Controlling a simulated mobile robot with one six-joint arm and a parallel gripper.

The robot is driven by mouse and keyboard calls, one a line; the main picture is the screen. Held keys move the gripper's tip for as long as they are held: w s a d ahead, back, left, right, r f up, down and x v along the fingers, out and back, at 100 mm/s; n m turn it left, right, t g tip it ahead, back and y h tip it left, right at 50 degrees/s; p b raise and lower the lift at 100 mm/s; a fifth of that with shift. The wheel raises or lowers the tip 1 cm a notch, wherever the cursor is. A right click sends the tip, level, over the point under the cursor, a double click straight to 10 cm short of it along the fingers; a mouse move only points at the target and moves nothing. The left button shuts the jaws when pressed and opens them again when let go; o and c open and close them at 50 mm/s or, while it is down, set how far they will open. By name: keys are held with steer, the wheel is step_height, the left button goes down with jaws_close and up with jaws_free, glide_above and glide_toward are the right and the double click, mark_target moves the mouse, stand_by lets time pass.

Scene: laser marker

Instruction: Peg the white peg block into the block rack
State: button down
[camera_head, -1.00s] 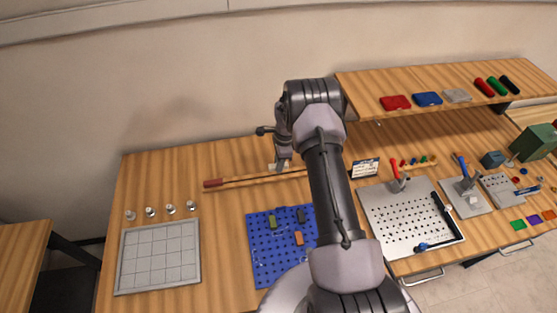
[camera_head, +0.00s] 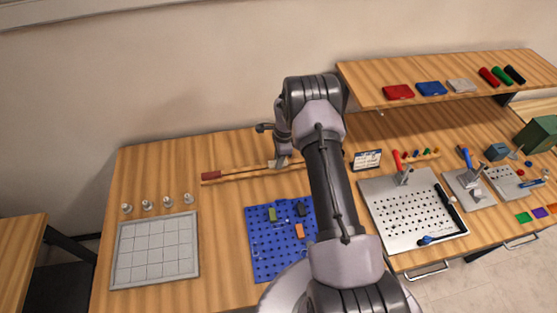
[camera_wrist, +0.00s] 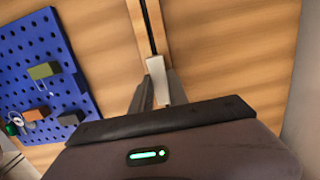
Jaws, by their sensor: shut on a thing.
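My gripper (camera_wrist: 156,88) points at the long wooden strip at the back of the table. It is shut on a pale white block (camera_wrist: 166,80), which shows between and beside its fingers in the wrist view; the fingers hide part of it. In the head view my gripper (camera_head: 281,158) and the white block (camera_head: 276,163) are small at the strip, partly behind my arm. I cannot tell whether the block touches the strip.
A grey gridded tray (camera_head: 117,260) and several small pale knobs (camera_head: 147,205) are at left. A grey perforated plate (camera_head: 375,195) lies right of my arm. A shelf (camera_head: 440,90) overhangs the back right.

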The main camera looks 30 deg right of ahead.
steer(key=shift+f+b, duration=0.45)
steer(key=shift+b, duration=0.05)
steer(key=c, duration=1.2)
jaws_free()
step_height(320, 180, up, 17)
steer(key=d+p, duration=0.1)
steer(key=d, duration=0.1)
steer(key=shift+s+r, duration=0.2)
steer(key=shift+s, duration=0.1)
